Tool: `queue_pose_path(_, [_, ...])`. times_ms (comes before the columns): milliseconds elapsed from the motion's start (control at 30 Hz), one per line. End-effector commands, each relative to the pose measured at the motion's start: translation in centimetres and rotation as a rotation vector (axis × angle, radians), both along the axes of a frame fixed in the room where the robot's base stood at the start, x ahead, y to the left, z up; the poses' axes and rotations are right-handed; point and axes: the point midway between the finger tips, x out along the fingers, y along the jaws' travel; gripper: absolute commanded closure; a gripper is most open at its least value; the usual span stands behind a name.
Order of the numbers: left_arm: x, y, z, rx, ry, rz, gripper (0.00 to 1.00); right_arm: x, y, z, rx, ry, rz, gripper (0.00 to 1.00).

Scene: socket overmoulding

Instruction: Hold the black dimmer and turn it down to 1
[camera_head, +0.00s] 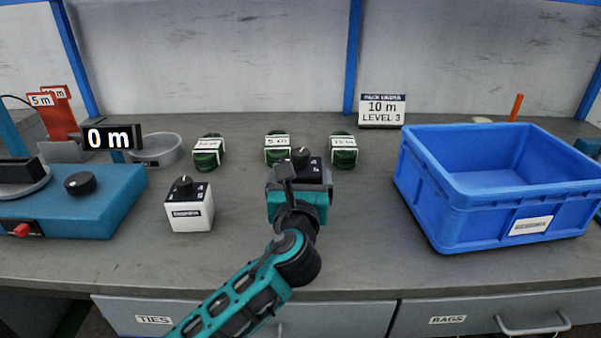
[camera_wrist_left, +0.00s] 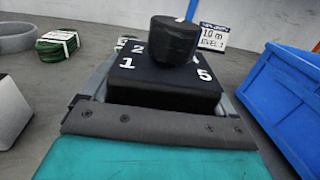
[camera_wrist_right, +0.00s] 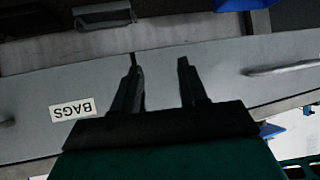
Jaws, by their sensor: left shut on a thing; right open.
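The black dimmer (camera_head: 314,172) stands in the middle of the bench, with a round black knob on top. In the left wrist view the dimmer (camera_wrist_left: 165,82) shows the white numbers 1, 2 and 5 around its knob (camera_wrist_left: 173,40). Where the knob points is not clear. My left gripper (camera_head: 300,180) is shut on the dimmer's body from the front and hides much of it in the head view. My right gripper (camera_wrist_right: 160,75) is open and empty in the right wrist view, in front of the drawer fronts. It is not in the head view.
A white dimmer (camera_head: 190,207) stands left of my left gripper. Green cable coils (camera_head: 208,153) stand behind. A blue crate (camera_head: 440,215) is at the right. A sign (camera_head: 382,110) reads "10 m LEVEL 3". A blue machine (camera_head: 110,205) stands left, by a "0 m" display (camera_head: 111,137).

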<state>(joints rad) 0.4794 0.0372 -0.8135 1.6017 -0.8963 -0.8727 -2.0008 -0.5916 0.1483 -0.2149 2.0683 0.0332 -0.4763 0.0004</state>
Motion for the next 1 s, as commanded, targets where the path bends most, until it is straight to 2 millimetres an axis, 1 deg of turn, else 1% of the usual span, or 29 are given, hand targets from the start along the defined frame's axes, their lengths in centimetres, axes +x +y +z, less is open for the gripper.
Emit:
queue_pose_path(33, [0.0, 0.0, -0.4, 0.001, -0.001, 0.000, 0.42, 0.0, 0.0, -0.3, -0.001, 0.001, 0.001, 0.57])
queue_pose_path(1000, [0.0, 0.0, -5.3, 0.002, 0.000, 0.000, 0.42, -0.1, 0.0, -3.1, -0.003, 0.006, 0.006, 0.57])
